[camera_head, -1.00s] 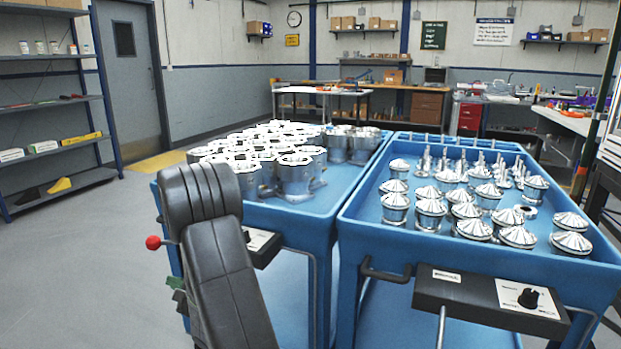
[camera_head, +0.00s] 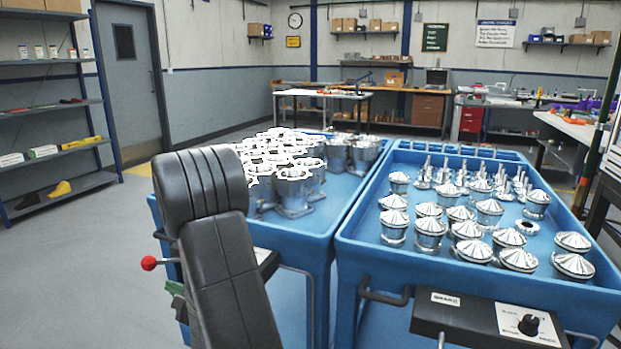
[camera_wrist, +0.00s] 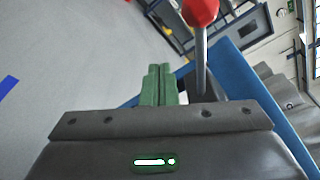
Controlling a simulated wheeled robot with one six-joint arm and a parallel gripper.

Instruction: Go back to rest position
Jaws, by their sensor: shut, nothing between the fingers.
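My gripper (camera_wrist: 158,86) shows in the wrist view as two green fingers shut side by side, with nothing held between them. In the head view my arm is folded at the lower left, in front of the left blue cart. Only a small green part of my gripper (camera_head: 176,300) shows there, low beside the arm. A red ball (camera_wrist: 199,12) on a grey rod stands beside the fingers in the wrist view; the red ball also shows left of my arm in the head view (camera_head: 149,263).
The left blue cart (camera_head: 315,238) carries several metal housings (camera_head: 293,188). The right blue cart (camera_head: 385,268) holds several cone-topped metal parts (camera_head: 430,232) and upright pins. A shelf rack (camera_head: 60,195) stands at far left. Grey floor is clear left of the carts.

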